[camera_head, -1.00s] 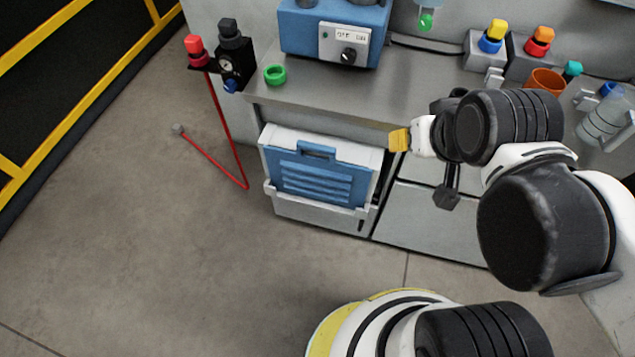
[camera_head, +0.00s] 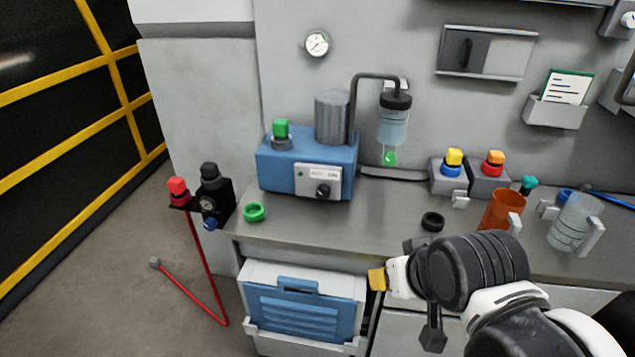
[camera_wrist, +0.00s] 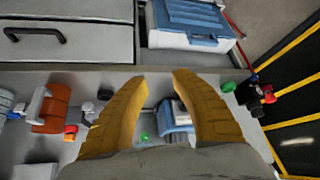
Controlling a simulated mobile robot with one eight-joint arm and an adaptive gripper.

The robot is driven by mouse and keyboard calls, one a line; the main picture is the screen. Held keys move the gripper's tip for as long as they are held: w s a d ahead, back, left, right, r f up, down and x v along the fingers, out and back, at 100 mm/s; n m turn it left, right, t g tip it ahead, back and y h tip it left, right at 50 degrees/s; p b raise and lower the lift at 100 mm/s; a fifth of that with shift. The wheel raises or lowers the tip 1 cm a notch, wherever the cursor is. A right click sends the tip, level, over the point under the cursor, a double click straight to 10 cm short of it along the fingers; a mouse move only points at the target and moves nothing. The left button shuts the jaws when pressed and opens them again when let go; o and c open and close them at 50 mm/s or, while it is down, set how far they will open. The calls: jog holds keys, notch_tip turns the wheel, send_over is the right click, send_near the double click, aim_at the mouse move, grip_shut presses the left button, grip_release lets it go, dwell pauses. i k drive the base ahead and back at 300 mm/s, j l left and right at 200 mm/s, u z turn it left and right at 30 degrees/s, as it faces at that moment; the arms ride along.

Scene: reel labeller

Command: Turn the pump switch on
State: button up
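The blue pump (camera_head: 300,165) stands on the left part of the counter. Its pale front panel (camera_head: 319,181) carries the black switch knob (camera_head: 323,190) and a small label too fine to read surely. A grey cylinder and a green-capped fitting (camera_head: 281,133) sit on top. My gripper (camera_head: 377,279) is low and in front of the counter, right of and below the pump, apart from it. In the wrist view the yellow fingers (camera_wrist: 158,85) are spread with nothing between them. Part of the blue pump (camera_wrist: 178,115) shows beyond them.
A green ring (camera_head: 254,212) and a black ring (camera_head: 432,221) lie on the counter (camera_head: 340,225). An orange cup (camera_head: 501,210) and a clear jar (camera_head: 570,222) stand at the right. A regulator with a red knob (camera_head: 177,186) is at the left edge. The counter before the pump is clear.

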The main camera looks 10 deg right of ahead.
aim_at(323, 192)
jog(key=k+l, duration=0.4)
jog(key=l, duration=0.25)
jog(key=k+l, duration=0.15)
jog(key=l, duration=0.15)
